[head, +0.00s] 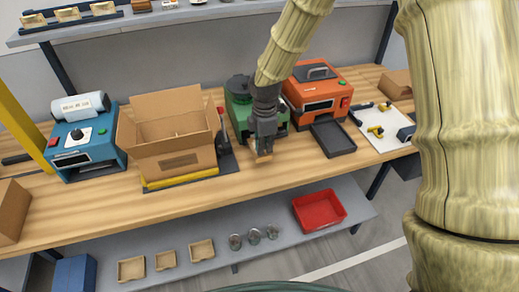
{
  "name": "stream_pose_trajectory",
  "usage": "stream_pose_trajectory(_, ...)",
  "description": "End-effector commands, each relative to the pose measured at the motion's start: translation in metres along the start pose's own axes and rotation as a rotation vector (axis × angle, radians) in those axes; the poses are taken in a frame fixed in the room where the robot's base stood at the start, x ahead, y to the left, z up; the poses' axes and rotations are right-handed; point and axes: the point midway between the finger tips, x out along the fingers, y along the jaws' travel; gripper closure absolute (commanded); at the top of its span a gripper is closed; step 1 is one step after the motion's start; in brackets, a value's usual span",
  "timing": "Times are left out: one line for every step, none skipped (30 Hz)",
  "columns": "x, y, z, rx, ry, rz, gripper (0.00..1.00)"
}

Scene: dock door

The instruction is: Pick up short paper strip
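My gripper (264,148) points down just in front of the green machine (241,106), over the wooden bench. A small tan-orange piece (264,157) shows right at the fingertips. It may be the short paper strip, but it is too small to be sure. I cannot tell whether the fingers are shut on it or only close to it. My gripper and arm hide part of the green machine's front.
Left of my gripper stand an open cardboard box (172,151) and a blue machine (87,148). To the right are an orange machine (316,91), a black tray (333,139) and a white board with tools (378,129). The bench front (255,187) is clear.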

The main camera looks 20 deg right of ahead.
Motion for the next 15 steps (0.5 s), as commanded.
stream_pose_trajectory(0.002,0.000,-0.001,-0.001,-0.001,-0.003,0.92)
stream_pose_trajectory(0.005,0.000,-0.001,-0.001,-0.002,-0.003,0.92)
stream_pose_trajectory(0.008,0.000,-0.002,-0.002,-0.002,-0.004,0.92)
stream_pose_trajectory(0.011,0.000,-0.003,-0.002,-0.002,-0.003,0.92)
stream_pose_trajectory(0.014,0.000,-0.003,-0.001,-0.002,-0.003,0.92)
stream_pose_trajectory(0.018,0.001,-0.004,-0.001,-0.002,-0.003,0.92)
stream_pose_trajectory(0.021,0.001,-0.004,-0.001,-0.002,-0.003,0.92)
stream_pose_trajectory(0.023,0.001,-0.005,-0.001,-0.001,-0.003,0.92)
stream_pose_trajectory(0.028,0.001,-0.005,-0.001,-0.002,-0.002,0.92)
stream_pose_trajectory(0.031,0.001,-0.005,-0.001,-0.002,-0.003,0.92)
stream_pose_trajectory(0.034,0.001,-0.004,-0.001,-0.002,-0.003,0.92)
stream_pose_trajectory(0.037,0.001,-0.005,-0.001,-0.002,-0.003,0.92)
stream_pose_trajectory(0.039,0.001,-0.005,-0.001,-0.001,-0.002,0.92)
stream_pose_trajectory(0.041,0.001,-0.005,-0.001,-0.001,-0.002,0.92)
stream_pose_trajectory(0.043,0.001,-0.005,-0.001,-0.001,-0.002,0.92)
